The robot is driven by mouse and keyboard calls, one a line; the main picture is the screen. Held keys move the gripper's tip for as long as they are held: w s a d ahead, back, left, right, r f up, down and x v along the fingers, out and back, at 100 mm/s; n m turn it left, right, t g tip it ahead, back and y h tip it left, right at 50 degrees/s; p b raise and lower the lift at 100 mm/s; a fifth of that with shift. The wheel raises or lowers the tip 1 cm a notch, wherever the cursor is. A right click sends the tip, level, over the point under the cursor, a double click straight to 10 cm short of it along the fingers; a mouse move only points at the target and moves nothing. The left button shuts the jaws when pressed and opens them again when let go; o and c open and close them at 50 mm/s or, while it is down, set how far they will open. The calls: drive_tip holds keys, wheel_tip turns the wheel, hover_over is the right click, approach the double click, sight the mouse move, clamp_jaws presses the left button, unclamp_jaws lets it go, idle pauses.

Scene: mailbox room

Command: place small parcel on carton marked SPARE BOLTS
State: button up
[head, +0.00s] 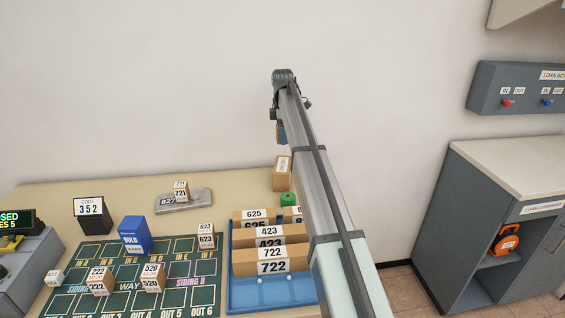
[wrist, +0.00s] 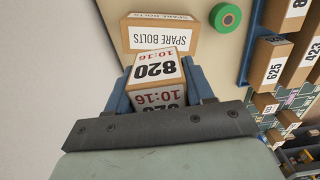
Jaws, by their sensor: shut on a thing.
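The small parcel (wrist: 156,70) is a brown box with white labels reading 820 and 10:16. My gripper (wrist: 158,82) is shut on it, with a blue finger on each side. The carton marked SPARE BOLTS (wrist: 135,34) is just beyond the parcel in the wrist view, and the parcel covers part of its near edge. In the head view the carton (head: 282,174) stands at the back of the table, below my gripper (head: 281,133). My arm mostly hides the gripper there, and the parcel is not clear. I see no contact between parcel and carton.
A green tape roll (head: 288,199) lies beside the carton. A blue tray (head: 272,292) with several labelled boxes stands in front. A green board (head: 125,285) with small parcels and a blue box (head: 134,235) is to the left. The wall (head: 180,90) is close behind.

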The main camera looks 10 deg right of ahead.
sight(282, 164)
drive_tip(key=shift+f, duration=4.75)
drive_tip(key=shift+f, duration=0.1)
drive_tip(key=o, duration=1.1)
wheel_tip(282, 164, up, 12)
drive_tip(key=shift+r, duration=0.1)
